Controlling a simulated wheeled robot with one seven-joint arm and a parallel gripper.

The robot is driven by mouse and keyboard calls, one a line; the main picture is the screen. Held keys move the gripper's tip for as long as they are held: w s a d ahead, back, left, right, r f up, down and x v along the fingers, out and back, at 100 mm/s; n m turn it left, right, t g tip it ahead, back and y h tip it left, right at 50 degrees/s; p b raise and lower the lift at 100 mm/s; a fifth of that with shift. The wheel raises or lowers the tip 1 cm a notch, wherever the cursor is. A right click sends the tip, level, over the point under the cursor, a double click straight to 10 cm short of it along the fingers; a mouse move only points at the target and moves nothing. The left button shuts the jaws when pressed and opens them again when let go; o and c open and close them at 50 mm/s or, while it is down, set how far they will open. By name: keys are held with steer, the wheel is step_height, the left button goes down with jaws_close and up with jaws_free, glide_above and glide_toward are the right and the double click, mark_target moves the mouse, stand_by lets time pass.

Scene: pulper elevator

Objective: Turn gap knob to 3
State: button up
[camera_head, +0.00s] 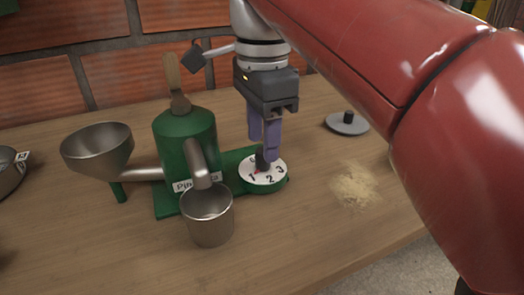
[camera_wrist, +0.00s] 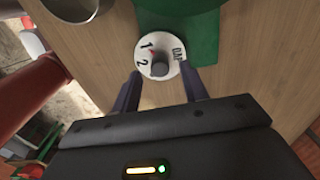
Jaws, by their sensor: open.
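The gap knob is a small dark grip (camera_wrist: 159,68) on a round white dial (camera_head: 262,174) marked 1, 2, 3; the dial sits on the green pulper base. In the wrist view the dial (camera_wrist: 172,47) shows "GAP", 1 and 2, and the 3 is hidden. A small red mark by the grip lies near the 1. My gripper (camera_head: 265,150) points down over the dial with purple fingers. In the wrist view my gripper (camera_wrist: 160,71) is open, with one finger on each side of the grip and visible space between; contact is not clear.
The green pulper (camera_head: 180,140) with a spout and a metal cup (camera_head: 209,218) stands left of the dial. A metal funnel (camera_head: 97,146) is farther left. A grey lid (camera_head: 347,124) and a pale powder pile (camera_head: 356,186) lie to the right. A brick wall is behind.

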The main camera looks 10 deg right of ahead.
mark_target(260, 160)
steer(key=shift+f, duration=1.6)
steer(key=shift+c, duration=0.4)
jaws_close()
